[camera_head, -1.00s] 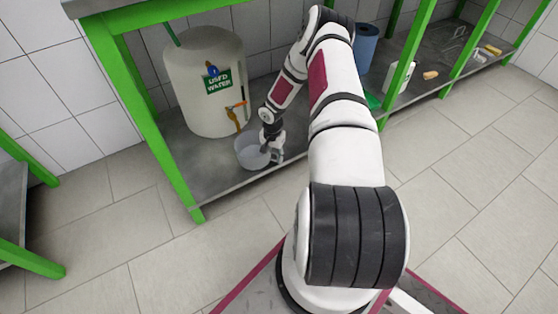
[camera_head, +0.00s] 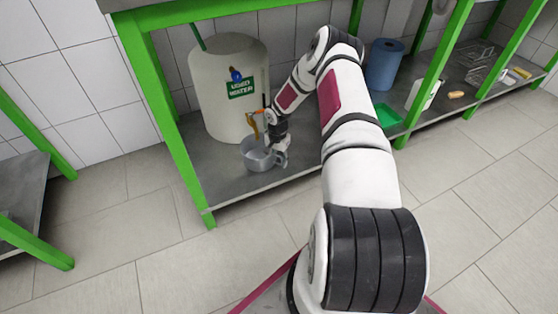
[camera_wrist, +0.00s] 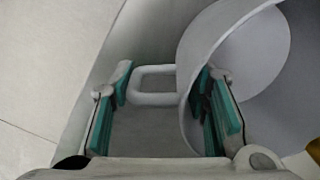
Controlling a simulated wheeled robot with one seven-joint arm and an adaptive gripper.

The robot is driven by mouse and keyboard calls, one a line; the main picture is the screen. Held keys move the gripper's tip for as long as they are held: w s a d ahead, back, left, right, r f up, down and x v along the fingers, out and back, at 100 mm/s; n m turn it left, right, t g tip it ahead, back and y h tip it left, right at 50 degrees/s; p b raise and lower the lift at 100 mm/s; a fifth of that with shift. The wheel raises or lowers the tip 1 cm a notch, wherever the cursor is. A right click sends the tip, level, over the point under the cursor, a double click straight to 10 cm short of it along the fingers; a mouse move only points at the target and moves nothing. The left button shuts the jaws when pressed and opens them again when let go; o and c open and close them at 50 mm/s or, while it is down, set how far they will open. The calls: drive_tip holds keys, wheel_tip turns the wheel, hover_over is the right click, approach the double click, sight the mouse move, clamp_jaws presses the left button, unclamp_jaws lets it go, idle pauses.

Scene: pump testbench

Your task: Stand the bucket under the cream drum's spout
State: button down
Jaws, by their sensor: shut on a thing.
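The cream drum (camera_head: 218,102) with a green "USED WATER" label stands on the grey lower shelf. Its orange-brown spout (camera_head: 253,125) is low on its right front side. The grey bucket (camera_head: 256,163) is upright just in front of the spout, its opening roughly below it in the head view. I cannot tell if its base touches the shelf. My gripper (camera_head: 279,150) is at the bucket's right side, shut on it. In the wrist view, the bucket's loop handle (camera_wrist: 153,70) and near wall lie between my fingers (camera_wrist: 170,95); the bucket (camera_wrist: 225,50) fills the upper right.
The green-framed bench has a post (camera_head: 172,130) left of the drum and a top above it. Along the shelf to the right are a blue roll (camera_head: 385,65), a green tray (camera_head: 389,117), a white container (camera_head: 424,92) and small items. The floor in front is clear.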

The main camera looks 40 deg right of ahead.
drive_tip(key=shift+f, duration=0.15)
idle(0.3)
drive_tip(key=c, duration=0.8)
unclamp_jaws()
wheel_tip(320, 180, up, 12)
drive_tip(key=shift+s, duration=0.15)
